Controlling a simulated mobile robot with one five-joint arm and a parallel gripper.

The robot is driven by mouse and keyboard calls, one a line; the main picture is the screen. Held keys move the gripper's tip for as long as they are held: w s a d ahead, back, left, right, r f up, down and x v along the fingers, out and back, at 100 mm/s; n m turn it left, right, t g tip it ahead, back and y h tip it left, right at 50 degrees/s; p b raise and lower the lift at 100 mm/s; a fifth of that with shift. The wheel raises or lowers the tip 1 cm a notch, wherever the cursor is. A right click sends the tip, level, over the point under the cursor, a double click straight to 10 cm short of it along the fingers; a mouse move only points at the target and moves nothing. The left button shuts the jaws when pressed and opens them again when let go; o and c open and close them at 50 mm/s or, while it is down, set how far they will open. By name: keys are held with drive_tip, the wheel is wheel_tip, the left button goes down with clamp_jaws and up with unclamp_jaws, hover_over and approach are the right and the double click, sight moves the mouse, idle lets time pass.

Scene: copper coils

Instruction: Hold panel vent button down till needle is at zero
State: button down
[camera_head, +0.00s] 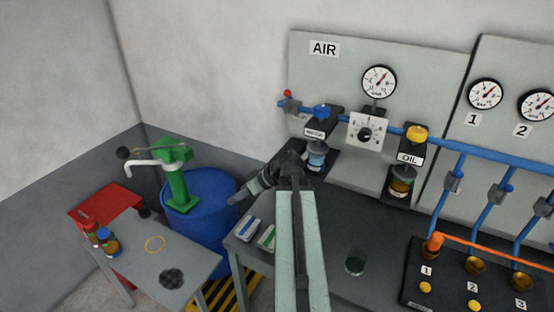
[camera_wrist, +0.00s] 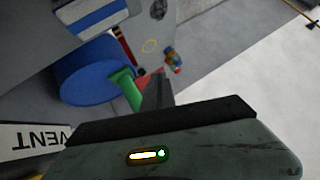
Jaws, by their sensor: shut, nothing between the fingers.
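My gripper (camera_head: 236,198) is shut and empty. It points down and left, in front of the blue barrel in the head view, near the left end of the grey bench. A white label reading VENT (camera_wrist: 34,137) shows upside down at the left edge of the wrist view, with part of a yellow thing (camera_wrist: 28,153) beside it. The vent button cannot be clearly made out in the head view. The round AIR gauge (camera_head: 379,82) is on the grey wall panel (camera_head: 440,75), its red needle tilted to the upper right.
The blue barrel (camera_head: 212,231) with a green pump (camera_head: 178,188) stands left of the bench (camera_head: 320,272). A small table (camera_head: 135,262) is further left. A blue pipe (camera_head: 480,151) crosses the panels. A black block (camera_head: 447,278) with yellow knobs is at right.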

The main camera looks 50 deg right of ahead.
drive_tip(key=s+d+r+t+h+p, duration=0.1)
drive_tip(key=s+d+r+t, duration=0.2)
drive_tip(key=s+d+r, duration=0.3)
drive_tip(key=s+d+r+n+t+h, duration=0.1)
drive_tip(key=s+d+r+t, duration=0.3)
drive_tip(key=d, duration=0.9)
wheel_tip(320, 180, up, 2)
drive_tip(key=s, duration=0.2)
drive_tip(key=shift+s+d+h+p, duration=0.15)
drive_tip(key=shift+s+h+p, duration=0.15)
drive_tip(key=shift+s+p, duration=0.1)
drive_tip(key=shift+w+r, duration=0.1)
drive_tip(key=b+x, duration=0.1)
drive_tip(key=x, duration=0.4)
drive_tip(key=b+x, duration=0.2)
drive_tip(key=x, duration=0.3)
drive_tip(key=shift+w+f, duration=0.2)
drive_tip(key=shift+f, duration=0.1)
drive_tip(key=f+b, duration=0.3)
drive_tip(key=shift+s, duration=0.2)
drive_tip(key=shift+f, duration=0.25)
